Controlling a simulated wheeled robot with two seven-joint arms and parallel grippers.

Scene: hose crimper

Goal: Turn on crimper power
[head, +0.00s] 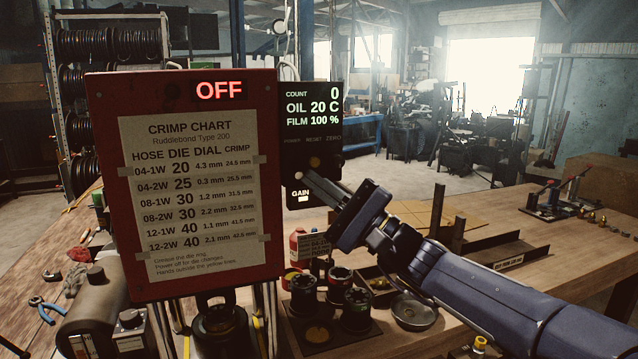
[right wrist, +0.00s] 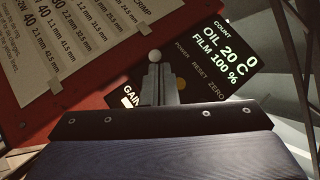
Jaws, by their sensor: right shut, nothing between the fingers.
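The crimper's control panel (head: 312,100) is a black box that reads COUNT 0, OIL 20 C, FILM 100 %, with POWER, RESET and ZERO labels below. It also shows in the right wrist view (right wrist: 212,75). A red sign reading OFF (head: 219,90) is lit on the red chart board. My right gripper (head: 308,178) is shut and empty, its tips at the panel's lower part. A pale round knob (right wrist: 155,56) shows at the fingertips under the POWER label; I cannot tell whether they touch. An amber button (head: 314,161) is beside them. My left gripper is not in view.
The red board with the crimp chart (head: 190,190) stands left of the panel. Below, several dark dies (head: 307,295), a red bottle (head: 298,245) and a round metal dish (head: 413,311) stand on the wooden bench (head: 480,215). Upright posts (head: 437,210) rise to the right.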

